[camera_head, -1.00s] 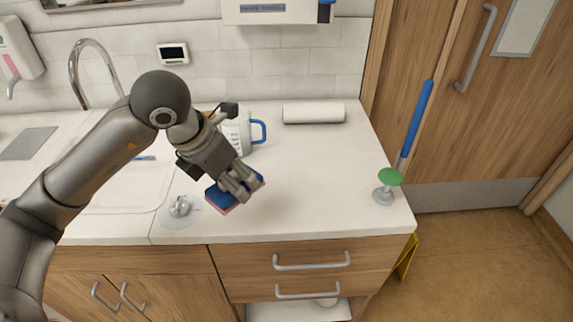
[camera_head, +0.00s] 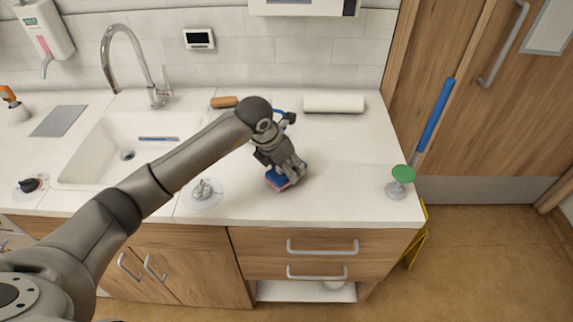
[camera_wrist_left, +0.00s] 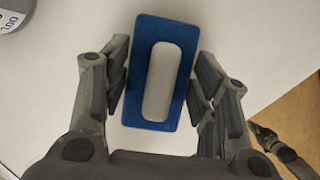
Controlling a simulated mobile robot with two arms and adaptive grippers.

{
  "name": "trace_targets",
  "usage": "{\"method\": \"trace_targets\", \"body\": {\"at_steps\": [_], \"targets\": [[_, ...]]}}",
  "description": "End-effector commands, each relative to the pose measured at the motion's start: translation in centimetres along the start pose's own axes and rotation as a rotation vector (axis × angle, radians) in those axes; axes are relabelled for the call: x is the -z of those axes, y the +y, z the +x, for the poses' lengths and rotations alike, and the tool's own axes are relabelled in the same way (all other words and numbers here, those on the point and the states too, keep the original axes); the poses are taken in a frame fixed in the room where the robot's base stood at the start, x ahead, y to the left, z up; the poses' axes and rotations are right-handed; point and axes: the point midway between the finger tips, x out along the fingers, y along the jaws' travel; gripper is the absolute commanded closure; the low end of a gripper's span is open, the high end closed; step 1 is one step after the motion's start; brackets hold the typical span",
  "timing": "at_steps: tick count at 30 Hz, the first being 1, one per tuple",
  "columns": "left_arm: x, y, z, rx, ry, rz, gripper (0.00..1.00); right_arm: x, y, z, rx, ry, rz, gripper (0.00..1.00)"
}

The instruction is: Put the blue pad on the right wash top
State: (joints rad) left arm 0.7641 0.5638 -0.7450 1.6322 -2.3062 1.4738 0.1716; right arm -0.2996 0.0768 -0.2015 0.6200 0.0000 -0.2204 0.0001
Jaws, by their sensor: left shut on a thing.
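The blue pad (camera_head: 277,180) has a pink layer along its lower edge and is at the white counter right of the sink, the right wash top (camera_head: 345,160). My left gripper (camera_head: 291,177) points down and is shut on the pad. In the left wrist view the pad (camera_wrist_left: 140,88) is a blue rectangle with a pale oblong in its middle, between the two fingers of the gripper (camera_wrist_left: 160,90). Whether the pad's underside touches the counter cannot be told.
A silver knob-like piece (camera_head: 203,188) is left of the pad. A white roll (camera_head: 333,103) lies at the back. A green-and-blue handled tool (camera_head: 403,174) stands at the right corner. A jug is mostly hidden behind my arm. Counter right of the gripper is clear.

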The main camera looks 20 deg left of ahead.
Motion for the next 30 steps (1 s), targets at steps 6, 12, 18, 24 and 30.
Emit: {"method": "trace_targets", "body": {"at_steps": [6,12,18,24,30], "targets": [[0.5,0.0,1.3,0.001,-0.002,0.001,0.68,0.1,0.1,-0.9,-0.001,0.0,0.0,1.0],[0.5,0.0,1.3,0.0,-0.003,0.001,0.68,0.0,0.1,-0.8,-0.002,-0.001,0.0,1.0],[0.6,0.0,1.5,0.0,-0.002,0.0,0.31,-0.1,0.4,-0.7,-0.005,-0.001,0.0,1.0],[0.6,0.0,1.5,0.0,-0.002,0.0,0.24,-0.1,0.5,-0.7,-0.006,-0.001,0.0,1.0],[0.5,0.0,1.4,0.0,-0.002,0.0,0.24,-0.1,0.5,-0.8,-0.006,-0.001,0.0,1.0]]}}
